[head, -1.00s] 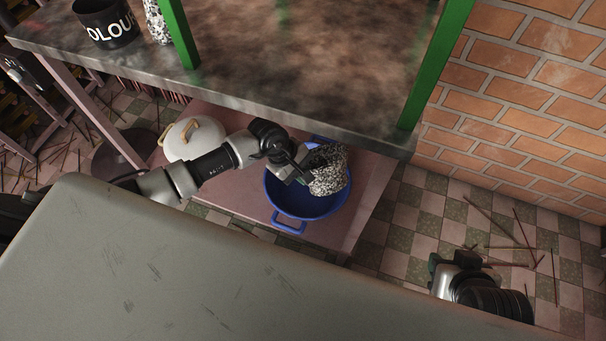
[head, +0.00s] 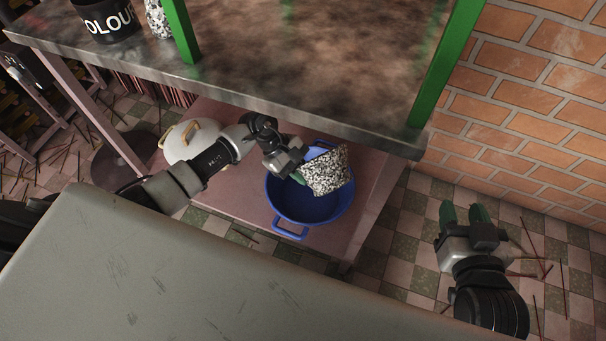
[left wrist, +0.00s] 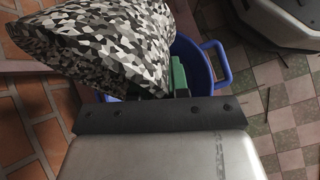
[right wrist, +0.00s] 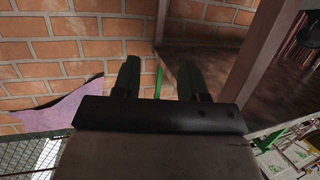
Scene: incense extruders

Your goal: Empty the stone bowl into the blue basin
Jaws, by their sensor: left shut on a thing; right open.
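The stone bowl (head: 328,172) has a black, white and grey speckled surface and is tipped on its side over the blue basin (head: 310,212). My left gripper (head: 300,178) is shut on the bowl. In the left wrist view the bowl (left wrist: 95,45) fills the upper left, with the blue basin (left wrist: 190,62) behind and below it. The inside of the bowl is hidden, and I see no contents in the visible part of the basin. My right gripper (head: 465,212) is open and empty, off to the right above the floor; its fingers (right wrist: 157,80) stand apart in the right wrist view.
The basin stands on a low pinkish shelf (head: 238,204) beside a white lidded pot (head: 196,143). A dark worktop (head: 300,62) with green posts (head: 440,65) overhangs it. A brick wall (head: 530,110) is at right. A grey surface (head: 150,270) fills the front.

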